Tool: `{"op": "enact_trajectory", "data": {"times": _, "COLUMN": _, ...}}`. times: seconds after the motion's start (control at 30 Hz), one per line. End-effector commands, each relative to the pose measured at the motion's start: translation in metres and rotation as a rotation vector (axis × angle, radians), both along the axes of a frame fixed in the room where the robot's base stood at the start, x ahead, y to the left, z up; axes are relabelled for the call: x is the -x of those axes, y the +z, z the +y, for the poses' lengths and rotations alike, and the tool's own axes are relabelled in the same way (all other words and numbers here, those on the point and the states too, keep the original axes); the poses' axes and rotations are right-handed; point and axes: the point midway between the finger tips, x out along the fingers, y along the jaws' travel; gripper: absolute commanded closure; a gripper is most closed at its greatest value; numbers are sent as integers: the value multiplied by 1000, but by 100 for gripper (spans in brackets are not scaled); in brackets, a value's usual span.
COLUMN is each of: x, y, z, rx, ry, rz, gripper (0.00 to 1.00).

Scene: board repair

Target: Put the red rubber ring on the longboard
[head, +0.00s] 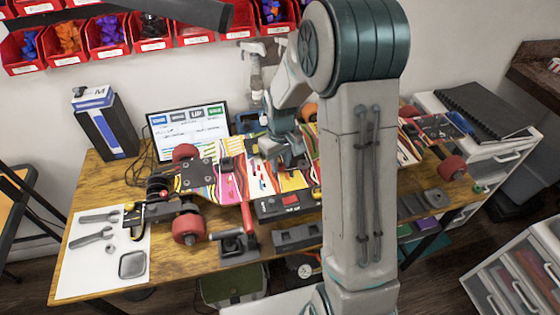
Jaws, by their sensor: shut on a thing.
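The longboard (228,184) lies upside down across the workbench, with a striped, colourful underside and red wheels, one of them at the front left (188,229). My gripper (289,160) points down over the middle of the longboard. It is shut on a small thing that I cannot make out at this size. I cannot tell whether that thing touches the board. I cannot pick out the red rubber ring for certain. A small red patch (291,199) shows in a dark holder in front of the board. My arm hides part of the board on the right.
A white mat (78,262) with wrenches lies at the left of the wooden bench (180,272). A laptop (188,127) and a dark blue box (108,129) stand behind. A red-handled tool (248,218) and dark holders (298,236) line the front. Red bins (66,42) hang above.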

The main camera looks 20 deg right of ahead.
Motion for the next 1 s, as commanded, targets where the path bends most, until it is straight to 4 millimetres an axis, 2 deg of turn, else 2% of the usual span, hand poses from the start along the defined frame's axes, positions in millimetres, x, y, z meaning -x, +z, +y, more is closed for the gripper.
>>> {"op": "enact_trajectory", "data": {"times": 0.37, "x": 0, "y": -4, "z": 0, "rx": 0, "ry": 0, "rz": 0, "gripper": 91}}
{"op": "enact_trajectory", "data": {"times": 0.4, "x": 0, "y": -4, "z": 0, "rx": 0, "ry": 0, "rz": 0, "gripper": 64}}
{"op": "enact_trajectory", "data": {"times": 0.47, "x": 0, "y": -4, "z": 0, "rx": 0, "ry": 0, "rz": 0, "gripper": 49}}
{"op": "enact_trajectory", "data": {"times": 0.67, "x": 0, "y": -4, "z": 0, "rx": 0, "ry": 0, "rz": 0, "gripper": 49}}
{"op": "enact_trajectory", "data": {"times": 0.7, "x": 0, "y": -4, "z": 0, "rx": 0, "ry": 0, "rz": 0, "gripper": 58}}
{"op": "enact_trajectory", "data": {"times": 1.0, "x": 0, "y": -4, "z": 0, "rx": 0, "ry": 0, "rz": 0, "gripper": 58}}
